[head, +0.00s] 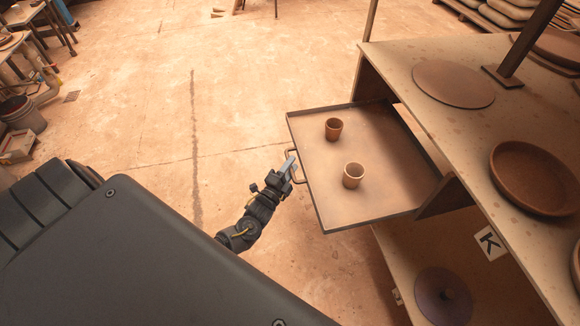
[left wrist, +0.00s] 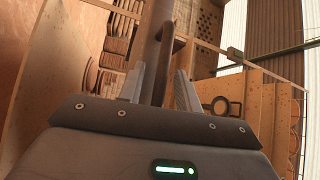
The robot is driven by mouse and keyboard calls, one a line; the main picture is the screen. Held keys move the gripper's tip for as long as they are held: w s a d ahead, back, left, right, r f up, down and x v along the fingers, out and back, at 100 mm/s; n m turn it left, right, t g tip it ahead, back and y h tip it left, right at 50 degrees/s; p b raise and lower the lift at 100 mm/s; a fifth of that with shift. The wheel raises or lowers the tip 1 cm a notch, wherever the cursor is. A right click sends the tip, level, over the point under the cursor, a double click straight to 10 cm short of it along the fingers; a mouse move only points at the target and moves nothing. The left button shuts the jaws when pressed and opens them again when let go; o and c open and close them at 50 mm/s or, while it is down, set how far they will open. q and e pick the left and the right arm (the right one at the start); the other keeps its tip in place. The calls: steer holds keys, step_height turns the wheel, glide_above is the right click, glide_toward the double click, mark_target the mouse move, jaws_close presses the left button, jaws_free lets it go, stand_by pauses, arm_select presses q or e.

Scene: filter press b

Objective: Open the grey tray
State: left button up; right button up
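The grey tray (head: 375,200) is a shallow drawer-like tray with a thin dark rim, standing far out from under the tabletop at its left side. Two small brown cups stand upright on it, one farther back (head: 333,129) and one nearer (head: 353,175). A looped handle (head: 299,180) sits on its left front edge. My left gripper (head: 289,165) is at this handle. In the left wrist view its two fingers (left wrist: 160,90) are apart, with a dark bar showing between them. I cannot tell whether they touch the handle. My right gripper is not in view.
The workbench (head: 455,135) fills the right side, carrying a round board (head: 453,83), a brown dish (head: 535,178) and a dark post (head: 525,45). A round lid (head: 443,296) lies on a lower shelf. The floor left of the tray is clear.

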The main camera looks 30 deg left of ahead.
arm_select(q)
steer(key=s+f, duration=0.1)
steer(key=s, duration=0.9)
steer(key=shift+s+d+f, duration=0.15)
steer(key=shift+s+f, duration=0.1)
steer(key=shift+s, duration=0.1)
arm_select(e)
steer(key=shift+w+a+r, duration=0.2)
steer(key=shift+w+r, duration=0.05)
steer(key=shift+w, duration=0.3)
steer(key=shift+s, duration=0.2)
